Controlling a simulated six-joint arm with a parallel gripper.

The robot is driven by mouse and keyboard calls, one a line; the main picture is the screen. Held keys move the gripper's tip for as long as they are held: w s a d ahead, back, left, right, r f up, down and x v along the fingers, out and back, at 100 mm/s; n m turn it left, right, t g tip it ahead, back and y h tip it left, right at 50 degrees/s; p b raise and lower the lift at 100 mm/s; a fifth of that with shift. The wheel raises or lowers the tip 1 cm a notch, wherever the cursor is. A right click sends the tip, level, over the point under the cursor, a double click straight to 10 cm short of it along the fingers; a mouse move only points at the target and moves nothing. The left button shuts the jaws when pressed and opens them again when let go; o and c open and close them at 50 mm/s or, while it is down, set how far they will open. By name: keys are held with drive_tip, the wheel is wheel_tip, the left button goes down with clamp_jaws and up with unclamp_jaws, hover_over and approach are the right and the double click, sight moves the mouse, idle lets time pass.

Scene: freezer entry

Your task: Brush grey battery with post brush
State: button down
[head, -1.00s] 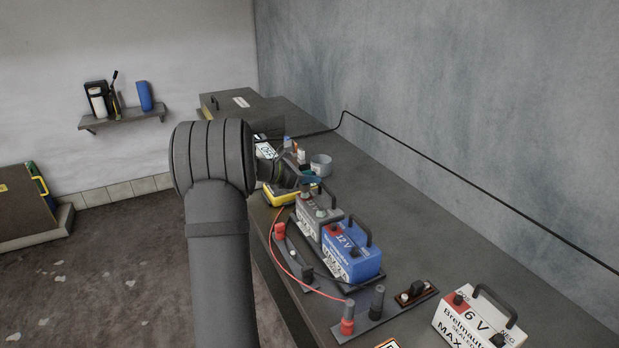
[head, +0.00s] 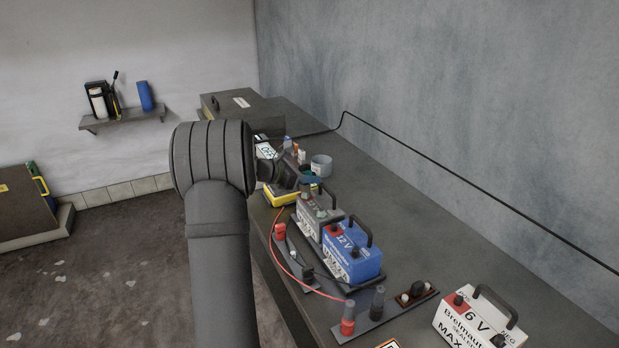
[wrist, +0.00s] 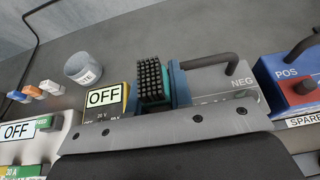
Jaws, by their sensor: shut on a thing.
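The grey battery (head: 308,207) stands on the bench left of the blue battery in the head view. In the wrist view its top (wrist: 245,85) shows a NEG label and a dark handle, partly hidden by my gripper. My gripper (wrist: 160,88) is shut on the post brush (wrist: 151,78), a teal-bodied brush with a block of black bristles. The brush is beside the grey battery's handle, on its far left side in the wrist view. In the head view my gripper (head: 309,181) is just beyond the grey battery; contact with a post cannot be told.
The blue battery (head: 352,252) stands close to the grey one. A yellow unit marked OFF (head: 281,196) sits beyond them, with a grey cup (head: 321,166) nearby. A red lead (head: 290,268) runs along the front. A white battery (head: 480,322) stands at the right.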

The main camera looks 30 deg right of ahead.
drive_tip(key=shift+f, duration=0.55)
drive_tip(key=c, duration=1.2)
unclamp_jaws()
drive_tip(key=v, duration=1.7)
drive_tip(key=shift+a, duration=0.25)
drive_tip(key=x, duration=1.7)
drive_tip(key=shift+d, duration=0.3)
drive_tip(key=shift+r, duration=0.15)
